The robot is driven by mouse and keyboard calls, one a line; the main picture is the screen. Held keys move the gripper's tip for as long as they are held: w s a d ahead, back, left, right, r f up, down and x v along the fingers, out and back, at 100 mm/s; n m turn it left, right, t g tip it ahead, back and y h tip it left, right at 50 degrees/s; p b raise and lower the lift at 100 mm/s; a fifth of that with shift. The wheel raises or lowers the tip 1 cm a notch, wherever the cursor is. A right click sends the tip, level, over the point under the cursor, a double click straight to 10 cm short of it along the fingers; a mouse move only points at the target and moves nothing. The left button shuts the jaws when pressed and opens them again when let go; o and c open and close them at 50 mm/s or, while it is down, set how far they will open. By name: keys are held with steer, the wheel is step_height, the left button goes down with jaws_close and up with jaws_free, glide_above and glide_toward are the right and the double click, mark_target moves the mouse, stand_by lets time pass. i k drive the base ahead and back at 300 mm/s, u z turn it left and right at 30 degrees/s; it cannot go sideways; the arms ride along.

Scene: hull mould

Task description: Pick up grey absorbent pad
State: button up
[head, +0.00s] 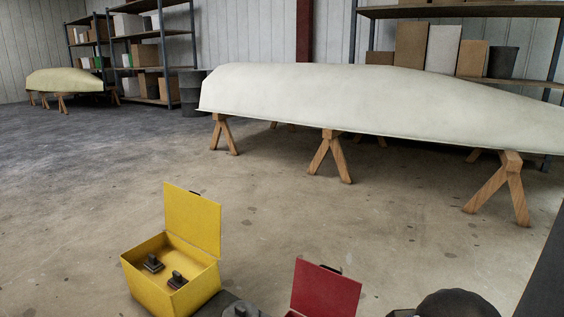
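I cannot make out a grey absorbent pad for certain in the head view. A dark grey flat surface with a grey lump (240,310) on it shows at the bottom edge, between a yellow box and a red box. It is cut off by the frame, so I cannot tell what it is. My gripper is not in view. A dark rounded shape at the bottom right looks like part of my arm.
The open yellow box (153,290) holds two dark blocks with handles. The red box's raised lid (325,289) stands right of it. A long white hull (370,100) rests on wooden trestles (328,157) beyond. Shelves line the back. Concrete floor between is clear.

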mark_target(154, 266)
steer(key=u, duration=2.9)
steer(key=i, duration=3.65)
steer(key=z, duration=2.8)
steer(key=i, duration=3.15)
